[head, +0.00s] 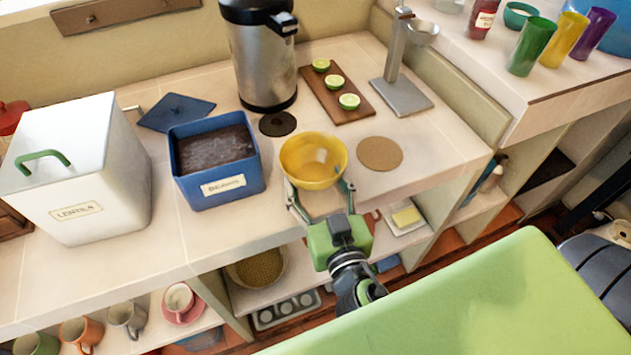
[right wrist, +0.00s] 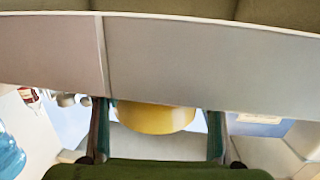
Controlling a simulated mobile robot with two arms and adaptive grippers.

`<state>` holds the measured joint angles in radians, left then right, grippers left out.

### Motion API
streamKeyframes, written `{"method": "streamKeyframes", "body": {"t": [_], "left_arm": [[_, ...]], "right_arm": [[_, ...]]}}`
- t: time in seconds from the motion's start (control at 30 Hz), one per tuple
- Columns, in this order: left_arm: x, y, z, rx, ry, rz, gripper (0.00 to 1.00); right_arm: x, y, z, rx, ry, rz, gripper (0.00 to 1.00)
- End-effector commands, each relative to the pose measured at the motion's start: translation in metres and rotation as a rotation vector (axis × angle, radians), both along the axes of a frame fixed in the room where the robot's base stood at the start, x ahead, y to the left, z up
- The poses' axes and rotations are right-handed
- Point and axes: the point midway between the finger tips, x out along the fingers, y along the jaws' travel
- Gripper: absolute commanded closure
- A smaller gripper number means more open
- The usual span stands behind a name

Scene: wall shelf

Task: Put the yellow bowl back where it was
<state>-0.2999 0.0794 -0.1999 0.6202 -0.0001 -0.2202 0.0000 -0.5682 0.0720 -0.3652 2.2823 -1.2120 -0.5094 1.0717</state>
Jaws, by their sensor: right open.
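The yellow bowl (head: 313,160) appears upright and empty on the tiled counter, near its front edge, between the blue bin and the round cork mat (head: 380,154). My right gripper (head: 319,184) is open at the bowl's near side, one finger toward each side of it. In the right wrist view the bowl (right wrist: 155,117) shows between the two spread fingers (right wrist: 158,108). I cannot tell whether the fingers touch it. My left gripper is not in view.
The blue beans bin (head: 215,190) stands left of the bowl, a dark round mat (head: 277,123) behind it. A steel dispenser (head: 265,60), a board with lime halves (head: 363,112) and a grey stand (head: 402,97) are farther back. The open shelf below holds a sponge dish (head: 405,226).

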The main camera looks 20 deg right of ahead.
Motion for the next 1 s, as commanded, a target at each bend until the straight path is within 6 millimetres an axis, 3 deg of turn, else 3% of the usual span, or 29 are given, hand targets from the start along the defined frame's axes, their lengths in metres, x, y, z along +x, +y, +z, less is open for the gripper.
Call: {"method": "streamKeyframes", "body": {"t": [0.03, 0.47, 1.0], "left_arm": [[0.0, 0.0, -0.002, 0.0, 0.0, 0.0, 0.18], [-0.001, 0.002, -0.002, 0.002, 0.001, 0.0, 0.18], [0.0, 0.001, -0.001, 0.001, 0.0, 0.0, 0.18]], "right_arm": [[-0.005, -0.004, -0.022, 0.011, 0.047, -0.016, 0.3], [-0.014, -0.003, -0.022, 0.01, 0.048, -0.017, 0.3], [-0.085, 0.013, -0.004, 0.002, 0.027, -0.001, 0.3]]}}
